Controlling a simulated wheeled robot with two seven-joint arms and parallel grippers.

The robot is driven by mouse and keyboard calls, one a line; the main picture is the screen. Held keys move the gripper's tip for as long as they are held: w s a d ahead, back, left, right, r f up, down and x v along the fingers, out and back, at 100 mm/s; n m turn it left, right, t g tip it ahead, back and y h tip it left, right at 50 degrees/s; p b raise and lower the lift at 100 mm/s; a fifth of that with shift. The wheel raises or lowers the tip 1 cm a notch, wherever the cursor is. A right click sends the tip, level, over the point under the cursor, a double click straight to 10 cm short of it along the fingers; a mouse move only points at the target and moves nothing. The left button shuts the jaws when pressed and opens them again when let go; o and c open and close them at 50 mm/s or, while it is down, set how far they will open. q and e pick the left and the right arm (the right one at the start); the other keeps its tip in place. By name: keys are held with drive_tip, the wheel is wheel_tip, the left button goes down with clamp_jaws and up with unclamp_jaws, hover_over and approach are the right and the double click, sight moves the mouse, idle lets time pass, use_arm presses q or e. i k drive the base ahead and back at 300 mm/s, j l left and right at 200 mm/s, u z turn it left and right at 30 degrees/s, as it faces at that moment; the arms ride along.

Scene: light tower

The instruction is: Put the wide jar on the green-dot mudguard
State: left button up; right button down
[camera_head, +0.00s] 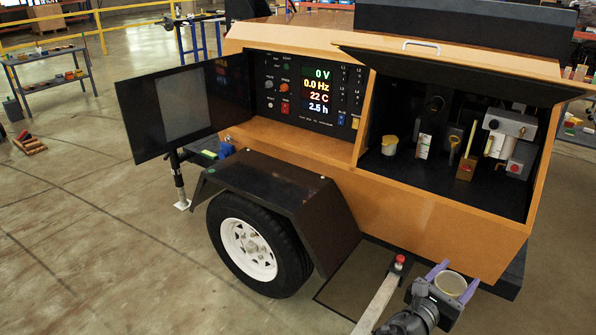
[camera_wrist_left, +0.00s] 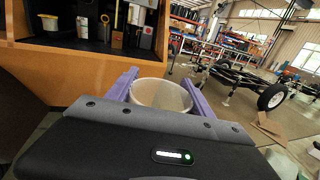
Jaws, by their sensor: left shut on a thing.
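The wide jar (camera_head: 451,283) is a pale, round jar with a cream rim at the lower right of the head view. My left gripper (camera_head: 455,277) is shut on it, with one purple finger on each side. In the left wrist view the jar (camera_wrist_left: 160,95) sits between the purple fingers, its lower part hidden by the gripper body. The black mudguard (camera_head: 268,184) covers the trailer wheel, left of the gripper. A small green spot shows on its top near the left end. Its top looks bare. My right gripper is not in view.
The orange generator body (camera_head: 440,225) stands behind the gripper. Its open compartment (camera_head: 400,175) holds a yellow-lidded pot (camera_head: 389,145) and other parts. An open black door (camera_head: 170,110) juts out beyond the mudguard.

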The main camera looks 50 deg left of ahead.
sight(261, 179)
drive_tip(key=j+u, duration=0.1)
drive_tip(key=j, duration=0.4)
drive_tip(key=i+j+u, duration=0.1)
drive_tip(key=j, duration=0.4)
drive_tip(key=j+u, duration=0.1)
drive_tip(key=j, duration=0.4)
drive_tip(key=i+j, duration=0.15)
drive_tip(key=j, duration=0.35)
drive_tip(key=i+j+u, duration=0.15)
drive_tip(key=j, duration=0.35)
drive_tip(key=j+u, duration=0.1)
drive_tip(key=j, duration=0.4)
drive_tip(key=i+j, duration=0.3)
